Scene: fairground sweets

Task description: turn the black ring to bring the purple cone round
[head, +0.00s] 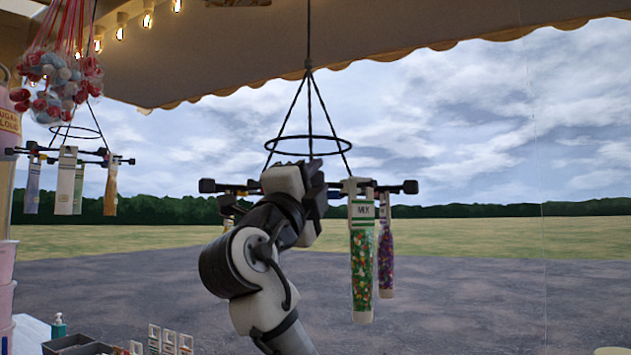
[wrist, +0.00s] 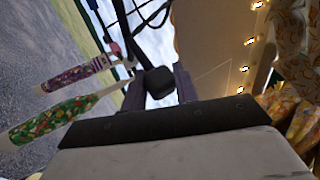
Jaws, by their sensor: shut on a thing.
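The black ring (head: 330,137) hangs level from cords under the awning, above a carousel of spokes with black end knobs. The purple cone (head: 386,250) hangs at the right, partly behind a green cone (head: 361,265) with a MIX label. In the wrist view, the purple cone (wrist: 75,74) and the green cone (wrist: 55,117) are at the left. My gripper (head: 315,182) is at the near side of the carousel, left of these cones. In the wrist view, my gripper (wrist: 158,84) is shut on a black knob (wrist: 157,81) between its fingers.
A second hanging carousel (head: 75,155) with pale cones is at the left, below a bunch of red and white sweets (head: 62,82). A dark tray (head: 75,345) and pink tubs (head: 5,290) stand lower left. Open air lies to the right.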

